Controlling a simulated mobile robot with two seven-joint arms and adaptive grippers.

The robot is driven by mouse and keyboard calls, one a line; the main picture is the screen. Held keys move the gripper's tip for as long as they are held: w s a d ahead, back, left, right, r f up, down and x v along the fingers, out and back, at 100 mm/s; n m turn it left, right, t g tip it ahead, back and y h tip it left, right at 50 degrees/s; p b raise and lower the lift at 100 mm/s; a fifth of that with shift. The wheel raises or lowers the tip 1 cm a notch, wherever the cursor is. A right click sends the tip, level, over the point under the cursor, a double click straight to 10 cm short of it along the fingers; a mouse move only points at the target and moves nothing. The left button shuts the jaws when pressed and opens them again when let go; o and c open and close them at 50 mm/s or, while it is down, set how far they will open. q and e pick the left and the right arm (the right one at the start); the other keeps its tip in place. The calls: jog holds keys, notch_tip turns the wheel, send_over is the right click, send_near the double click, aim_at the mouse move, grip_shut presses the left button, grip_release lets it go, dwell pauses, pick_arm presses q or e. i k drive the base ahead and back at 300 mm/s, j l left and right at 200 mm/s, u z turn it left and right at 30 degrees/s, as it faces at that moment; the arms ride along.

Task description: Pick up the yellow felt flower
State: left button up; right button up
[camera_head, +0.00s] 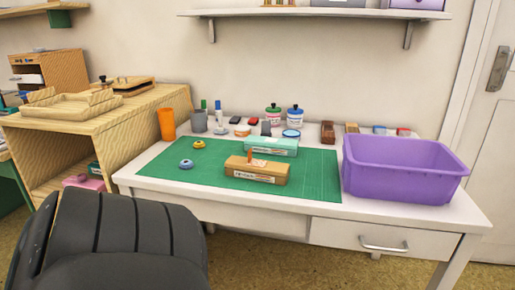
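A small round yellow piece (199,144), which looks like the yellow felt flower, lies on the left back part of the green cutting mat (220,200) on the white desk. A similar blue piece (186,164) lies a little in front of it, apart from it. At this size I cannot make out petals or felt on either one. Nothing covers the yellow piece. Neither of my grippers is in view.
A brown box (257,176) and a teal box (270,149) stand mid-mat. A purple bin (403,170) is right. An orange cup (167,124) and grey cup (198,122) stand behind the yellow piece. A black ribbed shape (120,240), seemingly a chair back, fills the lower left.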

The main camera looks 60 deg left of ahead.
aim_at(198, 144)
jog(key=u, duration=2.4)
jog(key=j+z, duration=0.3)
jog(key=z, duration=0.15)
